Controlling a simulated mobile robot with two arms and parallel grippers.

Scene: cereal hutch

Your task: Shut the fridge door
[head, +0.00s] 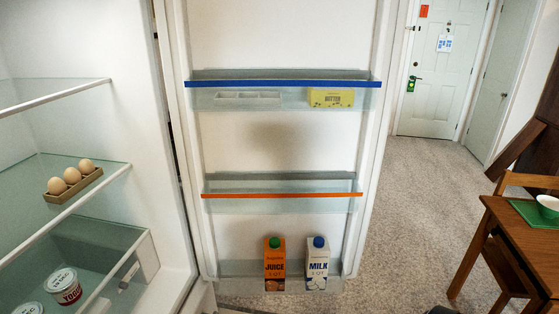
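The fridge door (280,150) stands wide open, its white inner side facing me. Its left edge meets the fridge body (120,60), whose inside shows at the left. The top door shelf (290,84) has a blue rim and holds a yellow butter pack (331,98). The middle door shelf (282,195) has an orange rim and looks empty. The bottom door shelf holds an orange juice carton (275,266) and a white milk carton (318,266), both upright. Neither of my grippers can be made out.
Inside the fridge, eggs in a holder (76,179) sit on a glass shelf, with tubs (63,286) lower down. A wooden table (525,240) with a bowl (548,204) stands at the right. Carpet (425,190) lies clear between door and table. A small dark shape shows at the bottom edge.

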